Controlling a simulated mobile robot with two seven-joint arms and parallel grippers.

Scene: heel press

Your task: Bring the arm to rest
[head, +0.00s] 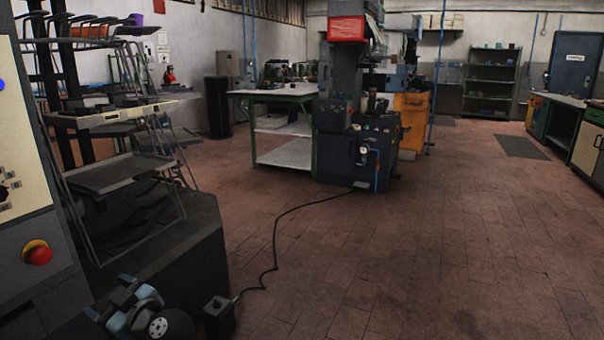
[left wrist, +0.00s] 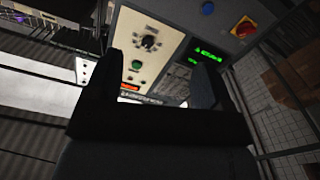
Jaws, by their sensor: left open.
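My left gripper (left wrist: 158,75) shows in the left wrist view with its two dark fingers apart and nothing between them. Beyond the fingers is a control panel (left wrist: 160,22) with a dial, a green button and green lit displays. In the head view, parts of my left arm show low at the left edge, beside a machine; I cannot make out the finger gap there. My right gripper is in neither view.
A machine panel (head: 26,225) with a red button (head: 38,254) stands close on the left, beside wire racks with trays (head: 118,172). A black box (head: 218,312) on the floor has a cable running to the press (head: 352,150). The tiled floor right of centre is clear.

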